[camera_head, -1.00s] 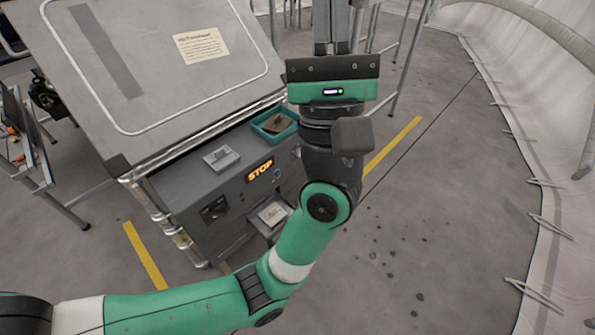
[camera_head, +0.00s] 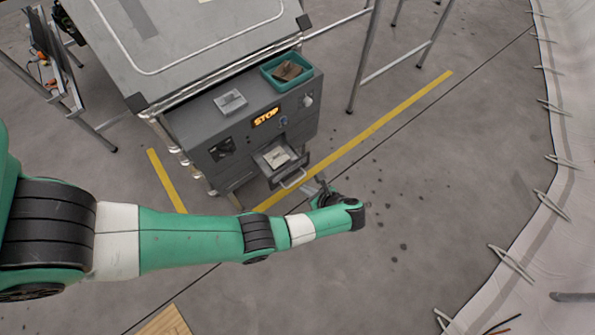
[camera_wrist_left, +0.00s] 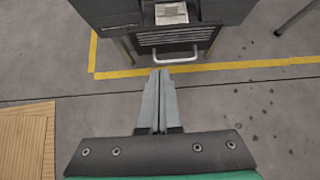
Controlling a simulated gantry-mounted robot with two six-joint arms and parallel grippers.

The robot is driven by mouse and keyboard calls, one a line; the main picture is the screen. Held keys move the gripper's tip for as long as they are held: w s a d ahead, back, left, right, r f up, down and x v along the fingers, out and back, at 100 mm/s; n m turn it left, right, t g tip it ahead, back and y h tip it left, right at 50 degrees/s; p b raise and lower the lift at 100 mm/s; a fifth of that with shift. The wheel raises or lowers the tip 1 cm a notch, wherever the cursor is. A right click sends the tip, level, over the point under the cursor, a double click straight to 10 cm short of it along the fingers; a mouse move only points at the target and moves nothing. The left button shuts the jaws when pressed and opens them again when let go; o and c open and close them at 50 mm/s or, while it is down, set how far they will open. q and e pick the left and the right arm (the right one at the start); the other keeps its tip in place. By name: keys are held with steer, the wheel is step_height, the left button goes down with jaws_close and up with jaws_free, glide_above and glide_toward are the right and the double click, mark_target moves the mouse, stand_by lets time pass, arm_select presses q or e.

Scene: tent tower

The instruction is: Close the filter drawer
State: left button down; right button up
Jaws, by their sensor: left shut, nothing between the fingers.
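The filter drawer (camera_head: 277,160) sticks out from the front of the grey machine (camera_head: 215,135), with a pale filter piece lying in it and a metal handle (camera_head: 293,178) on its front. In the left wrist view the drawer (camera_wrist_left: 174,37) and its handle (camera_wrist_left: 176,56) lie straight ahead of the fingers. My left gripper (camera_head: 322,188) is just in front of the handle, to its right in the head view. In the wrist view the left gripper (camera_wrist_left: 160,74) is shut and empty, its tips close to the handle; I cannot tell if they touch. My right gripper is not in view.
A lit STOP sign (camera_head: 266,117) is on the machine's front. A teal tray (camera_head: 286,72) and a small grey box (camera_head: 230,101) sit on top. Yellow floor lines (camera_head: 380,122) run by the machine. The floor to the right is open.

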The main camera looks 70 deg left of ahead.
mark_target(283, 173)
arm_select(q)
steer(key=b+x, duration=0.1)
steer(key=x, duration=0.2)
steer(key=a+r+b+x, duration=0.1)
steer(key=x, duration=0.3)
steer(key=b+x, duration=0.2)
steer(key=x, duration=0.2)
steer(key=shift+s+a, duration=0.1)
steer(key=shift+a, duration=0.3)
steer(key=shift+a+r, duration=0.1)
steer(key=shift+a, duration=0.3)
